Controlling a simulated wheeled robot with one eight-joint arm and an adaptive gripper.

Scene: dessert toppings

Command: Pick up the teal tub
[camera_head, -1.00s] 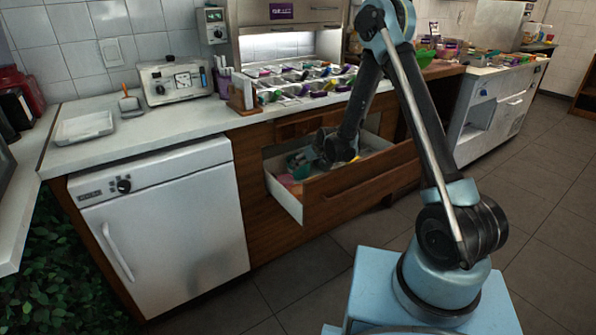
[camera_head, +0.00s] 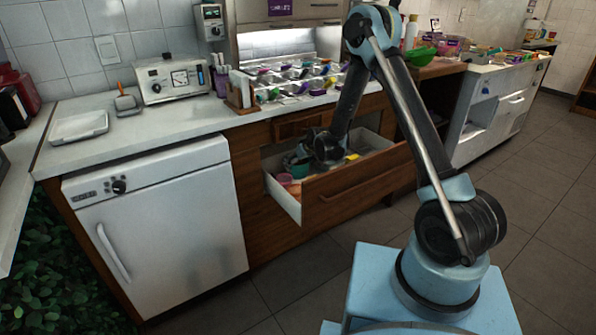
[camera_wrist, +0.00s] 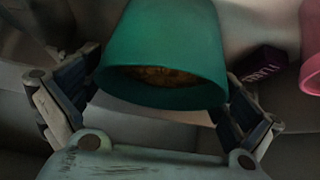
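The teal tub (camera_wrist: 175,35) fills the upper middle of the wrist view. Its opening faces my wrist camera and shows a brownish filling. My gripper (camera_wrist: 160,85) has one finger on each side of the tub. Both fingertips are very close to its wall, and I cannot tell whether they press on it. In the head view the tub (camera_head: 299,168) is at the left end of the open drawer (camera_head: 352,190), partly hidden by my gripper (camera_head: 308,158). Whether it rests on the drawer floor is unclear.
A pink container (camera_wrist: 311,60) and a dark purple box (camera_wrist: 262,66) are to the right of the tub in the wrist view. A yellow item (camera_head: 352,157) lies farther right in the drawer. The counter with filled topping trays (camera_head: 300,80) is above the drawer.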

